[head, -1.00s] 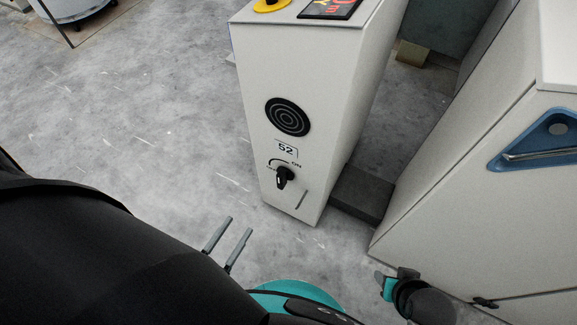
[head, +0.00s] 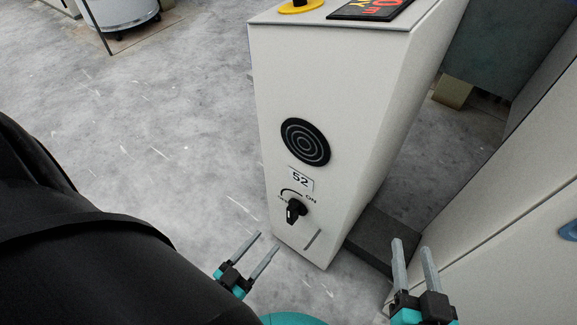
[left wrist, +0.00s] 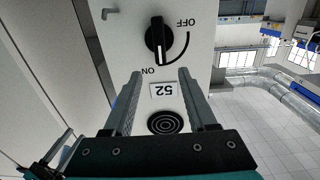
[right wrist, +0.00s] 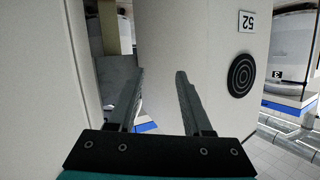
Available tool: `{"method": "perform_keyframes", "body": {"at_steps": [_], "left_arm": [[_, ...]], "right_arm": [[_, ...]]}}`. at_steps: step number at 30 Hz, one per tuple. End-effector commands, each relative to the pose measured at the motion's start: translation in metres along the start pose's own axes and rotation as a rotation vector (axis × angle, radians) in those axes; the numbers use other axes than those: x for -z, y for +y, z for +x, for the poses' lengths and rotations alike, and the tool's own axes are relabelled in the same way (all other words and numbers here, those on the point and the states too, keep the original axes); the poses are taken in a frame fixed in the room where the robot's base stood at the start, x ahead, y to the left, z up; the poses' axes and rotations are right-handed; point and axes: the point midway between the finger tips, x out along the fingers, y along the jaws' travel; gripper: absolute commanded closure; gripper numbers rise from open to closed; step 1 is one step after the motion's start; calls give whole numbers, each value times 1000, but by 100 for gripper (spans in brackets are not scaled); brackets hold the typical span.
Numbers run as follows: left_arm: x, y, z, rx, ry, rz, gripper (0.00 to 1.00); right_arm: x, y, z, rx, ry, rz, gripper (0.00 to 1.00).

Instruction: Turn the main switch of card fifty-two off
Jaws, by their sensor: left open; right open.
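The black main switch (head: 296,211) is a rotary knob low on the front of the white cabinet (head: 275,90), under the 52 label (head: 301,179). In the left wrist view the scene is upside down; the switch (left wrist: 157,40) has its white line toward the ON mark (left wrist: 148,71), away from the OFF mark (left wrist: 187,22). My left gripper (head: 267,241) is open and empty, its fingertips short of the switch and not touching it. My right gripper (head: 412,245) is open and empty, to the right of the cabinet's front.
A black ringed disc (head: 305,142) is above the label. A yellow-based black button (head: 299,6) and a dark panel (head: 369,8) are on the cabinet's top. A dark low block (head: 383,236) fills the gap to the large white machine (head: 510,205) at right.

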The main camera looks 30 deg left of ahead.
Motion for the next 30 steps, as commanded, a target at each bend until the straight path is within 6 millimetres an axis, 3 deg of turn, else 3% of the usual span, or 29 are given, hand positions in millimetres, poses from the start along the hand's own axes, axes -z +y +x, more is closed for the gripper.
{"method": "perform_keyframes", "body": {"at_steps": [3,12,19,30], "left_arm": [[1,0,29,-1,6,0,43],[0,0,88,-1,4,0,43],[0,0,106,-1,1,1,43],[0,0,109,0,0,0,44]], "right_arm": [[-1,-3,0,8,28,7,50],[5,-13,-5,33,163,36,50],[10,-18,-9,44,231,52,50],[11,-19,-10,46,245,55,50]]}}
